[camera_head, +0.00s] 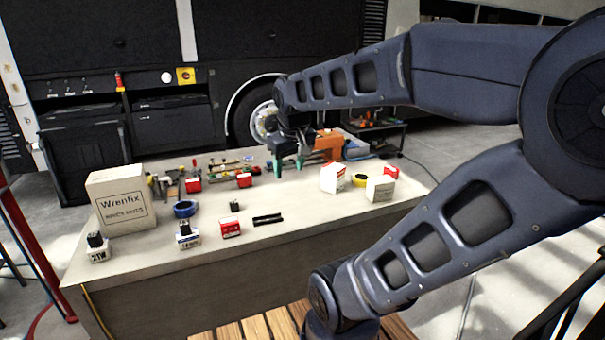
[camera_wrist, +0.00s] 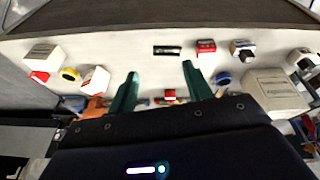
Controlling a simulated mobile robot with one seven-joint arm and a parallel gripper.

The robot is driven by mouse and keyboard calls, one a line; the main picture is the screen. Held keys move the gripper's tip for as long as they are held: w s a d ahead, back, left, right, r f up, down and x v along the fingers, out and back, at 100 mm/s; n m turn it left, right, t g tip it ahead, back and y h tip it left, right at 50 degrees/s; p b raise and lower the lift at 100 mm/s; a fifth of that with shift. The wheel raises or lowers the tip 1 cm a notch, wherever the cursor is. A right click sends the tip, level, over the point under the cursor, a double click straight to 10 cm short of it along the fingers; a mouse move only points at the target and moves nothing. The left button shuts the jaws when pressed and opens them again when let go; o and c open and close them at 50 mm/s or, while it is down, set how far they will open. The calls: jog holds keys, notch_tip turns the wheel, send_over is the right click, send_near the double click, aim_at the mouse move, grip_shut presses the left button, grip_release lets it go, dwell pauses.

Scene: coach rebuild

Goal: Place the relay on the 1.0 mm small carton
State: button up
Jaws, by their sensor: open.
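A small dark block (camera_head: 234,205), which looks like the relay, stands on the table's middle. I cannot make it out in the wrist view; a finger may hide it. Small red-and-white cartons stand at the front (camera_head: 230,229), the back left (camera_head: 194,185) and the back middle (camera_head: 244,180). Their print is too small to read, so I cannot tell which is 1.0 mm. The front one also shows in the wrist view (camera_wrist: 206,46). My gripper (camera_head: 288,164) is over the back of the table, its green fingers (camera_wrist: 160,70) apart and nothing between them.
A large Wrenfix box (camera_head: 125,205) stands at the left. Larger white cartons (camera_head: 333,178) (camera_head: 380,188) and yellow tape (camera_head: 359,181) are at the right. An orange tool (camera_head: 328,146) is behind.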

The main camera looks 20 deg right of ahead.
jog(key=s, duration=0.1)
jog(key=s+d+m, duration=0.1)
jog(key=s+d+f+m+t, duration=0.1)
jog(key=shift+s+d, duration=0.1)
jog(key=shift+s, duration=0.25)
